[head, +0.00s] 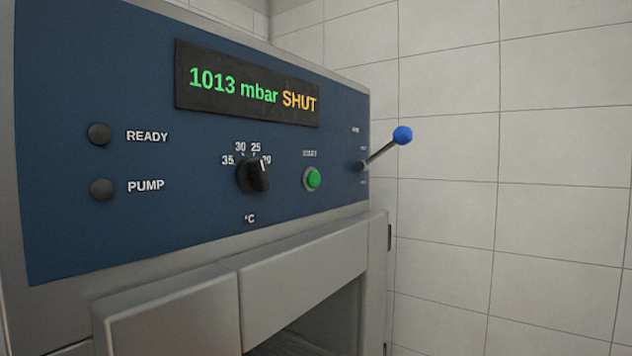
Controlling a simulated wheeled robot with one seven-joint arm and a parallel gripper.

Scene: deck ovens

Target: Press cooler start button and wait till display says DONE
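The cooler's blue control panel (80,70) fills the left and middle of the head view. Its display (248,88) reads "1013 mbar" in green and "SHUT" in orange. The round green start button (313,178) sits at the right part of the panel, under a small label that looks like START. My gripper is not in view, and nothing touches the button.
A black temperature knob (253,175) is left of the button, marked 35 to 20 °C. A lever with a blue ball (402,135) sticks out at the right. The READY lamp (99,134) and PUMP lamp (102,188) are dark. A tiled wall (560,150) stands behind.

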